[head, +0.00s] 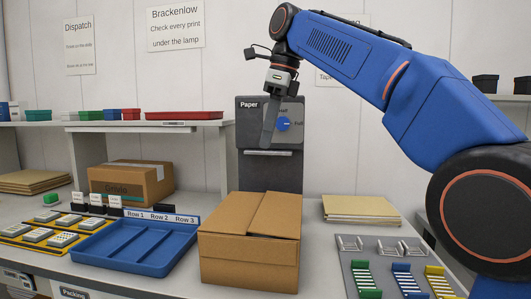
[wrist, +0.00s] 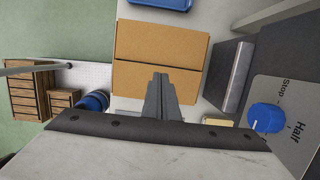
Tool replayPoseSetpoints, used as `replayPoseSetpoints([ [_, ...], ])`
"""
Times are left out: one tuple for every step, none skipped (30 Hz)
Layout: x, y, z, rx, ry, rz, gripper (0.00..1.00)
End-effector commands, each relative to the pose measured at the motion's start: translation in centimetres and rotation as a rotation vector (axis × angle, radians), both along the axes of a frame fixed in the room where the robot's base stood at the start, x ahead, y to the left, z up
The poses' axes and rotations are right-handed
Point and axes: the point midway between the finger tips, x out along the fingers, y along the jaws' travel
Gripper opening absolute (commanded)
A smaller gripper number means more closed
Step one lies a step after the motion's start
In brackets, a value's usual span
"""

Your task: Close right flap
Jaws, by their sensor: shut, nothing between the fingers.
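The brown cardboard box (head: 248,255) stands on the table in front of the grey Paper machine. Its left flap (head: 228,212) and right flap (head: 276,214) both lie across the top and meet along a seam. The right flap looks nearly flat, its inner edge perhaps slightly raised. In the wrist view the box top (wrist: 160,42) shows two panels with a dark seam between them. My gripper (head: 268,145) is shut and empty, above and behind the box, in front of the Paper machine. In the wrist view my gripper (wrist: 160,76) overlaps the nearer panel; no contact shows.
The Paper machine (head: 254,172) with a blue knob (head: 283,124) stands behind the box. A blue tray (head: 105,248) lies left of the box. Envelopes (head: 362,206) lie to the right, and a grey board with coloured racks (head: 360,266) is at the front right. A closed carton (head: 112,186) stands back left.

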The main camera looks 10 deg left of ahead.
Motion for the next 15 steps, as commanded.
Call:
replayPoseSetpoints([
  [-0.1,0.2,-0.5,-0.044,0.003,0.004,0.0],
  [-0.1,0.1,-0.7,-0.07,0.003,0.004,0.0],
  [-0.3,0.1,-0.8,-0.101,0.003,0.004,0.0],
  [-0.3,0.0,-0.9,-0.119,0.003,0.002,0.0],
  [-0.4,-0.1,-1.0,-0.136,0.003,0.0,0.0],
  [-0.4,-0.2,-1.2,-0.15,0.004,-0.001,0.0],
  [-0.4,-0.2,-1.3,-0.156,0.003,-0.002,0.0],
  [-0.4,-0.3,-1.4,-0.16,0.004,-0.002,0.0],
  [-0.4,-0.3,-1.6,-0.162,0.005,-0.003,0.0],
  [-0.4,-0.3,-1.9,-0.163,0.006,-0.002,0.0],
  [-0.4,-0.2,-2.2,-0.163,0.007,-0.002,0.0],
  [-0.4,-0.2,-2.6,-0.163,0.008,-0.002,0.0],
  [-0.4,-0.2,-3.0,-0.164,0.009,-0.002,0.0],
  [-0.4,-0.1,-3.3,-0.165,0.01,-0.002,0.0],
  [-0.4,-0.1,-3.9,-0.165,0.011,-0.001,0.0],
])
